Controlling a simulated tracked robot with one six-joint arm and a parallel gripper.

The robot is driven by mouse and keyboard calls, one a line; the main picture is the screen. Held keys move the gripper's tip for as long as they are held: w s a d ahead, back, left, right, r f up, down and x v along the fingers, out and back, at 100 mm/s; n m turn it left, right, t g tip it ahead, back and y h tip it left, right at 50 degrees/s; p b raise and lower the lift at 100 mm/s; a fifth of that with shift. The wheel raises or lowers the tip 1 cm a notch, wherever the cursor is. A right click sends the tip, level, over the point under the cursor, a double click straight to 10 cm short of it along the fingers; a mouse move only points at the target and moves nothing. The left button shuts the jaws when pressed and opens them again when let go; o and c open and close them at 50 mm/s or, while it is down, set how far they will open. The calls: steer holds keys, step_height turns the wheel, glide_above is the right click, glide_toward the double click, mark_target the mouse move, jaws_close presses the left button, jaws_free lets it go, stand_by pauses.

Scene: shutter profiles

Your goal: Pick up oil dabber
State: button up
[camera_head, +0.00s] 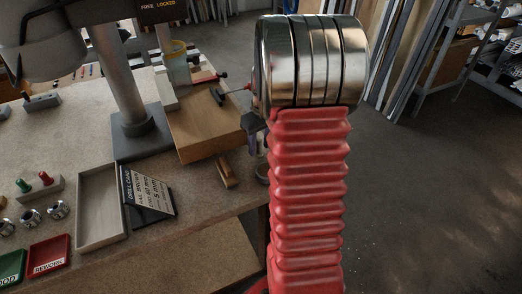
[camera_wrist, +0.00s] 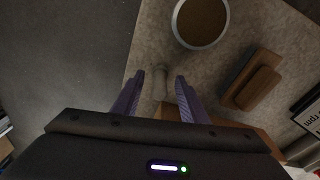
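My gripper (camera_wrist: 159,76) is open, its two purple fingers apart, over the bench edge. Between the fingers in the wrist view is a small pale, peg-like thing (camera_wrist: 160,80). It may be the oil dabber, but it is too small to be sure, and I cannot tell whether a finger touches it. In the head view my arm hides most of the gripper; a purple finger (camera_head: 253,141) shows beside the bench edge.
A round metal-rimmed cup with brown contents (camera_wrist: 200,22) stands close ahead of the fingers. A brown wooden block (camera_wrist: 252,80) lies to the right. The drill stand's column (camera_head: 120,80), an empty tray (camera_head: 101,205) and the drill chart (camera_head: 147,194) are on the bench. Bare floor lies right.

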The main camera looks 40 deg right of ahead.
mark_target(260, 140)
steer(key=shift+c, duration=0.3)
jaws_close()
stand_by(0.4)
step_height(260, 140, up, 10)
steer(key=shift+r, duration=0.1)
stand_by(0.4)
stand_by(0.4)
